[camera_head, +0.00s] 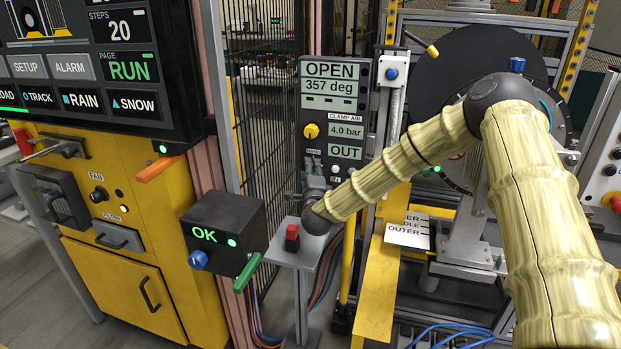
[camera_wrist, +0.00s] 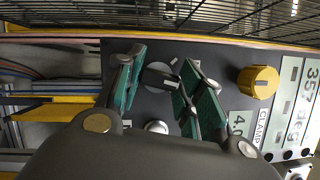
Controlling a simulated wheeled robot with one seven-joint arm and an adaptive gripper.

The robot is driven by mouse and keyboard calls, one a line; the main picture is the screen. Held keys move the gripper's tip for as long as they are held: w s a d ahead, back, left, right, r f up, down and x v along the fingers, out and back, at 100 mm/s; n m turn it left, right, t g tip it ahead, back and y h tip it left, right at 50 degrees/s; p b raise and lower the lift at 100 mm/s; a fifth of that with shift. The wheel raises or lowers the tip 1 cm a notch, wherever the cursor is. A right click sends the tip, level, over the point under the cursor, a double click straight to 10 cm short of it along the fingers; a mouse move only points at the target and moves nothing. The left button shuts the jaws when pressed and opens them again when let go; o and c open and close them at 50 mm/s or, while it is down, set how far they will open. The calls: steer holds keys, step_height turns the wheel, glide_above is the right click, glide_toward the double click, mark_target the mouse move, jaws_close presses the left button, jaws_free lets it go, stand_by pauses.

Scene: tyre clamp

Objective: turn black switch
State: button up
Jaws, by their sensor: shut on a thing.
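The black switch (camera_wrist: 160,78) is a dark rotary knob with a light pointer mark, set on a dark control panel (camera_wrist: 215,75). In the wrist view my gripper (camera_wrist: 164,88) has its teal finger pads on either side of the knob and is shut on it. In the head view my gripper (camera_head: 314,180) is at the lower left of the upright panel (camera_head: 310,100), and its body hides most of the switch. The knob's exact angle is hard to read.
A yellow knob (camera_wrist: 258,82) sits right of the switch in the wrist view. A round light button (camera_wrist: 157,127) is close beside the fingers. In the head view a red button (camera_head: 292,232) on a stand and a black OK box (camera_head: 222,232) are nearby. A wire fence (camera_head: 268,100) stands behind.

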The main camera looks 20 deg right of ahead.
stand_by(0.4)
steer(key=shift+f, duration=0.1)
steer(key=o, duration=1)
steer(key=shift+s, duration=0.1)
steer(key=v, duration=1.1)
steer(key=shift+s+a, duration=0.1)
steer(key=shift+s, duration=0.3)
